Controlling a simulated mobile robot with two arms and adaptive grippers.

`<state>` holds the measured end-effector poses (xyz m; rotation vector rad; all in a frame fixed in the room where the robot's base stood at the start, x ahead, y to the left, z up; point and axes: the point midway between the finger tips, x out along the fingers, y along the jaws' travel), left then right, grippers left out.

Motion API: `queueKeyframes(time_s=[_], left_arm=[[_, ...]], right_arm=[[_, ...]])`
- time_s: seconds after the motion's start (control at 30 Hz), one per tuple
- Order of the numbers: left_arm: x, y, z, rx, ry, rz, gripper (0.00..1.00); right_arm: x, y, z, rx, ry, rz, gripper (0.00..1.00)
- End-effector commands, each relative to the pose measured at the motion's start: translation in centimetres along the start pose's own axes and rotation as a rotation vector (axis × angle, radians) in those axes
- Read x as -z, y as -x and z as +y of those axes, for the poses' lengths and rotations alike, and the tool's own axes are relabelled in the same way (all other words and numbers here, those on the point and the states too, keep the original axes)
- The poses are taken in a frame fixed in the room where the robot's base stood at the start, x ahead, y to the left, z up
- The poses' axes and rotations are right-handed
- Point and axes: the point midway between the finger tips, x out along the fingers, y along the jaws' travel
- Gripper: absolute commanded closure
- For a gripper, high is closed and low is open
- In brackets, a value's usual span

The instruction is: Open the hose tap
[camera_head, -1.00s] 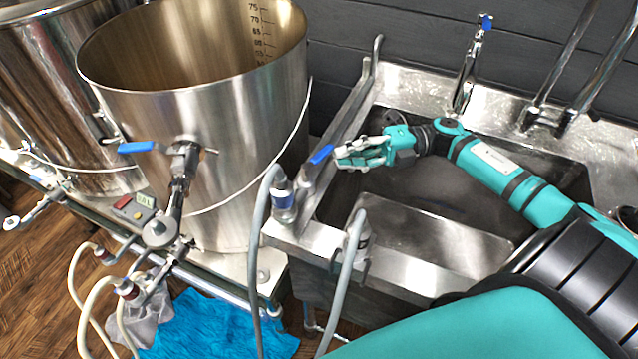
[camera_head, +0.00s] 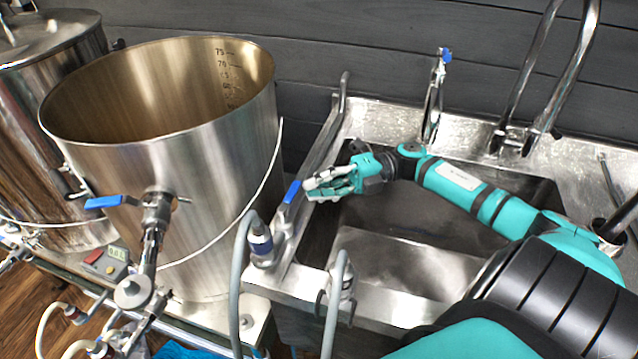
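The hose tap stands on the left rim of the sink, with a blue lever handle (camera_head: 292,191) that points up and to the right. My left gripper is not in view.
A large steel kettle (camera_head: 190,160) with its own blue-handled valve (camera_head: 104,202) stands left of the sink (camera_head: 385,317). A second grey hose (camera_head: 333,305) hangs over the sink's front rim. A blue-topped faucet (camera_head: 434,100) and tall spouts rise behind the basin.

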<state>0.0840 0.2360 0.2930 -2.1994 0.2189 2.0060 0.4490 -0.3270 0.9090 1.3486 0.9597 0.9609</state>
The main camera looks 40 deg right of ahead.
Motion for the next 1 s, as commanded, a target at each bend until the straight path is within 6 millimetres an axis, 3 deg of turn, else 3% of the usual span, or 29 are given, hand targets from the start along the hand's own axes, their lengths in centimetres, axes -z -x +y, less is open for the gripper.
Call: queueKeyframes(time_s=[0.27, 0.7, 1.0], left_arm=[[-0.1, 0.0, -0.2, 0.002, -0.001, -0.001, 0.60], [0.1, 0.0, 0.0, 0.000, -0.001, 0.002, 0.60], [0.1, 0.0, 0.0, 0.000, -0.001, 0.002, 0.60]], right_arm=[[-0.2, 0.9, 0.1, 0.001, 0.001, -0.008, 1.00], [0.0, 9.6, 0.0, 0.001, 0.001, -0.005, 1.00], [0.1, 12.1, 0.1, -0.001, 0.002, -0.001, 1.00]])
